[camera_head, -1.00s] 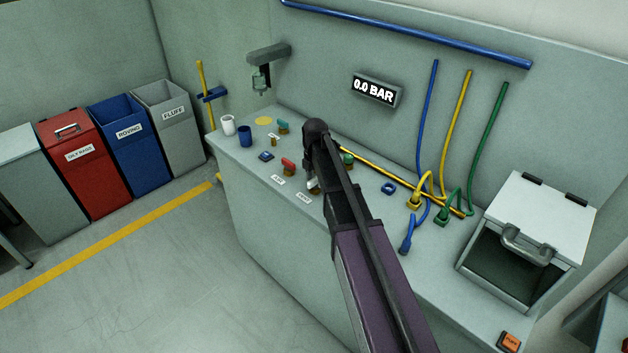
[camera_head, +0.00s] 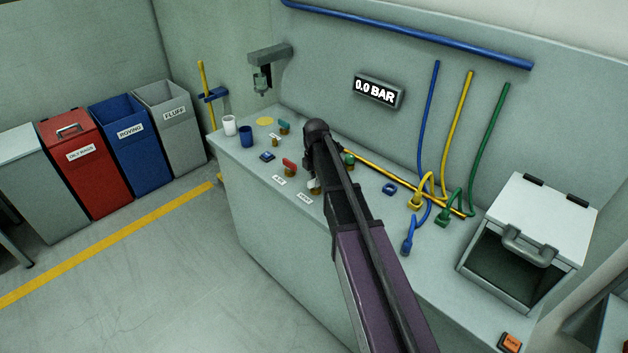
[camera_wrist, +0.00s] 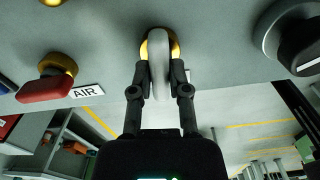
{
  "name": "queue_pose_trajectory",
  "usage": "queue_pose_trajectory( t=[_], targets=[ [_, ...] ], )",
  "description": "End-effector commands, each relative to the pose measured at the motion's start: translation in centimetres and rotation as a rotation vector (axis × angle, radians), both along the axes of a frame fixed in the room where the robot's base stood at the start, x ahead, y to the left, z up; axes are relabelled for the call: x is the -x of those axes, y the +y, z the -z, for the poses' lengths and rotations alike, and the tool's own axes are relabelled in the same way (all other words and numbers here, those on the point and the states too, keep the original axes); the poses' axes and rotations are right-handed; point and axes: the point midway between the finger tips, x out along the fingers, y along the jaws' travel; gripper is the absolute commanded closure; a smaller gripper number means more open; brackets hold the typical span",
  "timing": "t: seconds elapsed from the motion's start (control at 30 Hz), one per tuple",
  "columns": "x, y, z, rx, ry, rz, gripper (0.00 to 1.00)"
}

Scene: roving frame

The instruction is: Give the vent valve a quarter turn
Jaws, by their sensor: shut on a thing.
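The vent valve shows in the wrist view as a pale grey lever (camera_wrist: 159,62) over a round yellow-brass base (camera_wrist: 172,42). My gripper (camera_wrist: 160,74) is shut on the lever, with one dark finger on each side of it. In the head view my arm hides most of the valve and the gripper's fingers; the VENT label (camera_head: 304,198) lies on the bench just in front. The lever points toward my gripper in the wrist view. The gauge (camera_head: 376,91) on the back panel reads 0.0 BAR.
The red-handled air valve (camera_head: 289,166) stands close to the left, with its AIR label (camera_wrist: 86,91). A dark round knob (camera_wrist: 298,45) stands on the other side in the wrist view. Coloured hoses (camera_head: 424,195) and a lidded box (camera_head: 524,240) occupy the bench's right.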

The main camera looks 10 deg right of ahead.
Motion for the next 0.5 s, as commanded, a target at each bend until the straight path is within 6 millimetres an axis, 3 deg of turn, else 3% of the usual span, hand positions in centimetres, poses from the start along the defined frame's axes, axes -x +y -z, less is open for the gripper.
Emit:
queue_pose_trajectory(
  t=[0.5],
  targets=[
    [0.38,-0.27,0.05,0.007,0.007,0.453,1.0]
  ],
)
